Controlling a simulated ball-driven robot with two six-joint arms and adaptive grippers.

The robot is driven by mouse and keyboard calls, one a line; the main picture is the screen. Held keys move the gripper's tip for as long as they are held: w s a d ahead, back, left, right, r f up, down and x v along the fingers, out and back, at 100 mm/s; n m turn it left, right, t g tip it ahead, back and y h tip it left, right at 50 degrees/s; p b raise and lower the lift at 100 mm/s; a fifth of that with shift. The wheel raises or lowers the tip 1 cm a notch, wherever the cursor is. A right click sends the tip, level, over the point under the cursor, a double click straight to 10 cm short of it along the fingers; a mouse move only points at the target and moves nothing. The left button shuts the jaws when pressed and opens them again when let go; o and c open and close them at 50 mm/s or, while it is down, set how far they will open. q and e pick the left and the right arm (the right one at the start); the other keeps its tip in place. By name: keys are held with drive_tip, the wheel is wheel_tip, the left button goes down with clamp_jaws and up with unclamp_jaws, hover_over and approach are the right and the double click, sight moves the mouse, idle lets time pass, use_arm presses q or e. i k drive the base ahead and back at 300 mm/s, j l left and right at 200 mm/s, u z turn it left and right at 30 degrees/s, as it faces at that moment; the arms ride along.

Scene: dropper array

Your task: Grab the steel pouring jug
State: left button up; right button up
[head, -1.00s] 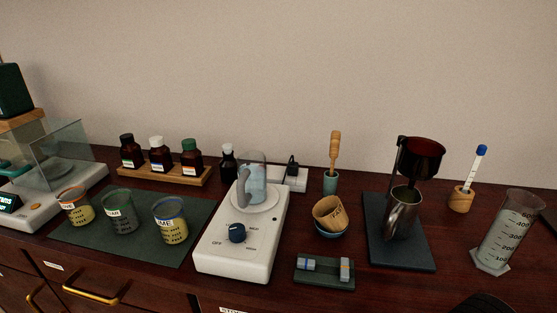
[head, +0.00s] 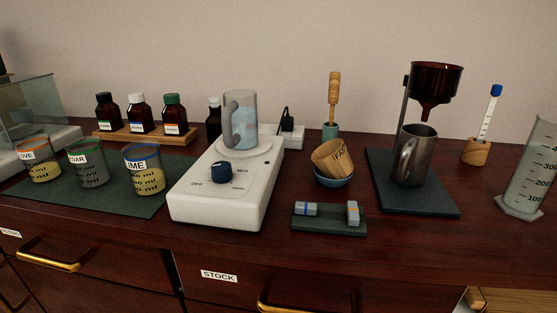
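The steel pouring jug (head: 413,158) stands upright on the dark base plate (head: 436,199) of a stand at the right of the bench. Its handle faces left. It sits below a dark brown funnel (head: 436,82) held on the stand's post. Neither of my grippers shows in the head view.
Left of the jug are a wooden cup (head: 331,158) in a blue bowl, a small tray (head: 329,222) and a white hotplate (head: 222,196) with a glass vessel (head: 241,118). A measuring cylinder (head: 530,172) and a thermometer holder (head: 476,152) stand at right.

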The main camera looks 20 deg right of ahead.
sight(417, 142)
drive_tip(key=z, duration=1.45)
